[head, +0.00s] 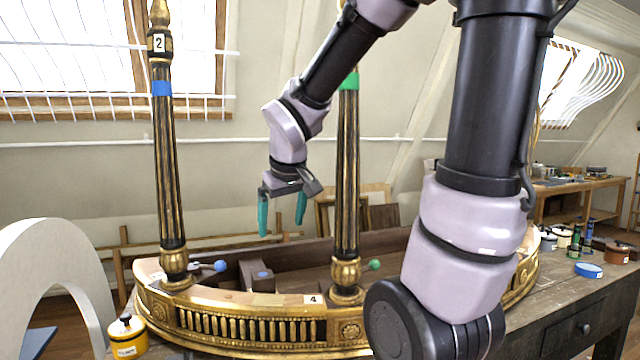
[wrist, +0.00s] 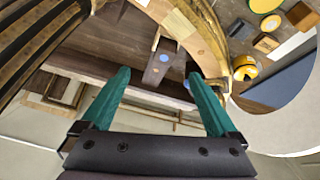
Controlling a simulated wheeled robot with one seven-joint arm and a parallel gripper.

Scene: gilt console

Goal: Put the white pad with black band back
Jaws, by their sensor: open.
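I cannot make out a white pad with a black band for certain in either view. My gripper (head: 282,222) hangs fingers down, open and empty, above the curved gilt console (head: 250,330), between its two fluted columns. In the wrist view its green fingers (wrist: 160,82) are spread apart with nothing between them. A wooden block with a blue dot (head: 258,284) stands in the console's recess below; it also shows beyond the fingertips in the wrist view (wrist: 155,72).
The left column (head: 168,200) has a blue band, the right column (head: 348,190) a green one. A yellow jar (head: 127,338) stands front left. Small jars and a blue roll (head: 589,270) sit on the bench at right. A white arch (head: 50,245) stands at left.

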